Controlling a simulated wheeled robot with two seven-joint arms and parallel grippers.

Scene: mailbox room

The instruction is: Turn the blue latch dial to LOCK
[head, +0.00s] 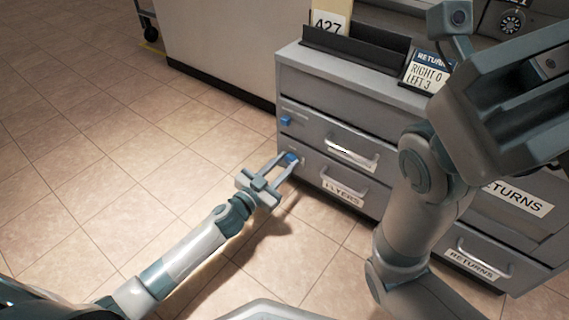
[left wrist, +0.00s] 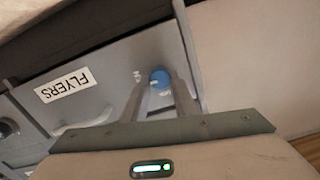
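A blue latch dial (head: 291,158) sits on the left side of the FLYERS drawer front (head: 314,168), low on the grey cabinet. It also shows in the left wrist view (left wrist: 160,78), between the fingertips. My left gripper (head: 286,162) is at the dial with its fingers apart, one on each side; I cannot tell whether they touch it. Small marks beside the dial are too blurred to read. A second blue dial (head: 286,121) is on the drawer above. In the head view my right arm (head: 420,170) stands at the right; its fingertips are not clearly seen.
The cabinet (head: 300,62) carries a black tray (head: 350,48), a 427 card (head: 328,24) and a RETURNS sign (head: 428,70). Drawer handles (head: 352,154) stick out from its front. A combination dial (head: 512,22) shows at top right.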

